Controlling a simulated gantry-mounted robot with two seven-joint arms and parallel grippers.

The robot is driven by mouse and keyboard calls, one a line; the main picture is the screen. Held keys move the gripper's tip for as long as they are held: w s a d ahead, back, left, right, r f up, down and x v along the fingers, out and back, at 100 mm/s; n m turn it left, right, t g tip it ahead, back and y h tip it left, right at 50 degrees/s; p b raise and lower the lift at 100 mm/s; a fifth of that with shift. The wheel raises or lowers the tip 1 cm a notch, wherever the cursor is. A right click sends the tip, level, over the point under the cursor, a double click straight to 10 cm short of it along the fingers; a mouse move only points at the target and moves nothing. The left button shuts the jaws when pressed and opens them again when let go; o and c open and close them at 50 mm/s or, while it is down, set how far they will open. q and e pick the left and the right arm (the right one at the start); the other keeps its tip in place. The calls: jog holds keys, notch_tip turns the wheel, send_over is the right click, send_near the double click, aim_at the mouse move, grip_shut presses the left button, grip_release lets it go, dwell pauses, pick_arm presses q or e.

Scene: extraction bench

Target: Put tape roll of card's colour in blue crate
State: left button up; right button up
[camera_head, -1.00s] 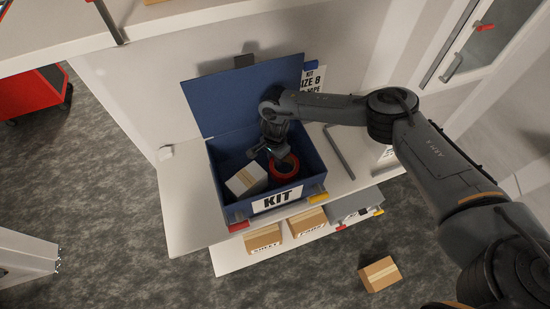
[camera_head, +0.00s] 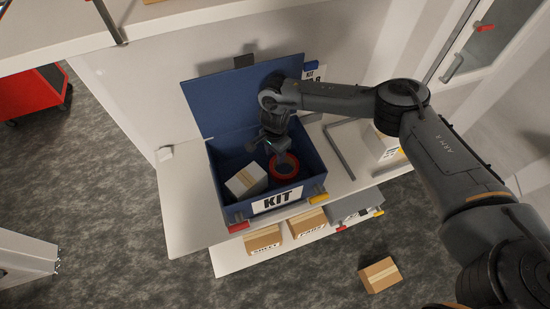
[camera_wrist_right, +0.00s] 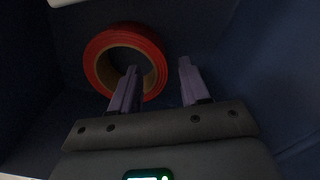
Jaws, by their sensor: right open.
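The blue crate (camera_head: 235,208) with its lid raised carries a KIT label and stands on a white shelf. A red tape roll (camera_head: 274,174) lies inside it at the right, beside a white box (camera_head: 246,180) with a tan stripe. My right gripper (camera_head: 277,150) is inside the crate just above the roll. In the right wrist view, its jaws (camera_wrist_right: 159,68) are open and empty, and the red roll (camera_wrist_right: 98,70) lies beyond the fingertips, with the left finger overlapping its hole. No coloured card can be made out clearly. My left gripper is out of view.
Small cardboard boxes (camera_head: 263,238) stand on the lower shelf, and another carton (camera_head: 380,274) lies on the floor. A grey bar (camera_head: 339,152) and a white box (camera_head: 382,143) are right of the crate. A red cabinet (camera_head: 30,95) stands at the far left.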

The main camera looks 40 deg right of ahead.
notch_tip(320, 180, up, 8)
dwell(0.4)
dwell(0.3)
